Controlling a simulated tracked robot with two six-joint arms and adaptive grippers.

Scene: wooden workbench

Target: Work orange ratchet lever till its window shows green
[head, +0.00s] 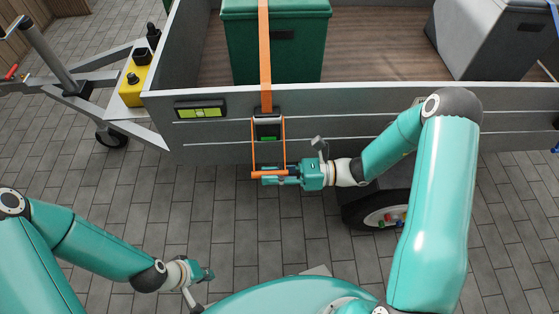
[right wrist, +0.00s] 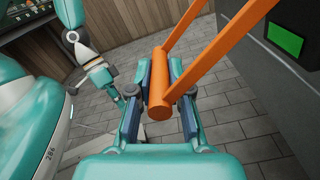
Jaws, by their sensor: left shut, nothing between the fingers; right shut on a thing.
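The orange ratchet lever (head: 254,145) hangs down from the dark ratchet body (head: 267,126) on the side wall of the trailer. My right gripper (head: 270,180) is shut on the lever's cross bar. In the right wrist view the orange bar (right wrist: 160,85) sits between the fingers of this gripper (right wrist: 160,95). My left gripper (head: 207,274) is shut and empty, low over the paving, well away from the lever.
An orange strap (head: 265,50) runs from the ratchet up over a green box (head: 300,45) in the trailer. A grey box (head: 470,45) stands at the right. A level-like gauge (head: 200,110) is on the side wall. A trailer wheel (head: 375,215) is below my right arm.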

